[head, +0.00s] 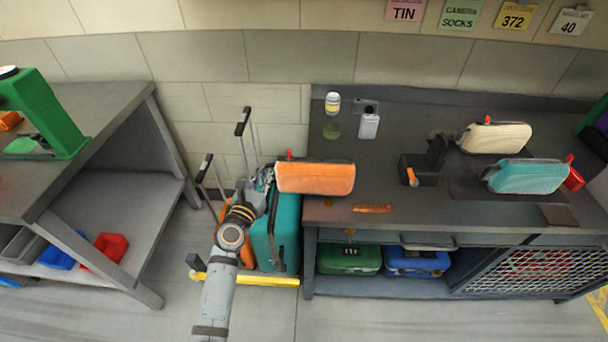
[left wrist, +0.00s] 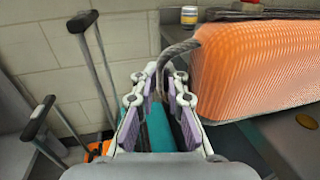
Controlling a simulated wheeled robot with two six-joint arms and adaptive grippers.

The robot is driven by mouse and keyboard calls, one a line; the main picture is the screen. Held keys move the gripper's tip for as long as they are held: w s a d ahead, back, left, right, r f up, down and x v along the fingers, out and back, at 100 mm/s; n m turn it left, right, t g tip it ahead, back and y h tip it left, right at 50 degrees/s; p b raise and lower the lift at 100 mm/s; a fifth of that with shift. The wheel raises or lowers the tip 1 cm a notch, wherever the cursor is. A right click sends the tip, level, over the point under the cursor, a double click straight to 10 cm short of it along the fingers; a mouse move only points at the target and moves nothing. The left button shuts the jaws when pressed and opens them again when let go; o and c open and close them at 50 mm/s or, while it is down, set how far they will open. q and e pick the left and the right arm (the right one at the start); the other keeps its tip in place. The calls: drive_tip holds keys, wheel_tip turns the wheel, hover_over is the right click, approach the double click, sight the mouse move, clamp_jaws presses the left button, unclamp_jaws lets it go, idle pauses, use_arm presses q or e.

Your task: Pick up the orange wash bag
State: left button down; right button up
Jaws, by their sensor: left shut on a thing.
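The orange wash bag (head: 315,179) is a rounded orange case with a dark zip edge and a small red tab on top. In the head view it reaches left past the bench's left end; whether it touches the bench I cannot tell. My left gripper (head: 266,180) is at the bag's left end. In the left wrist view the bag (left wrist: 258,68) fills the upper right, and its grey cord loop (left wrist: 178,48) runs down between the fingers of my left gripper (left wrist: 160,82). The fingers are shut on this loop. My right gripper is not in view.
A teal suitcase (head: 284,232) and others stand below my left gripper. On the bench (head: 400,215) are a cream bag (head: 495,138), a teal bag (head: 528,176), a black stand (head: 425,165) and small bottles. An orange flat strip (head: 372,208) lies near its front edge.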

use_arm(q)
wheel_tip(320, 180, up, 9)
drive_tip(key=p, duration=0.7)
drive_tip(key=shift+r, duration=0.55)
drive_tip(key=shift+r+p, duration=0.1)
drive_tip(key=shift+p, duration=0.25)
drive_tip(key=shift+s, duration=0.1)
wheel_tip(320, 180, down, 9)
drive_tip(key=b, duration=0.7)
drive_tip(key=shift+b, duration=0.35)
drive_tip(key=shift+f, duration=0.25)
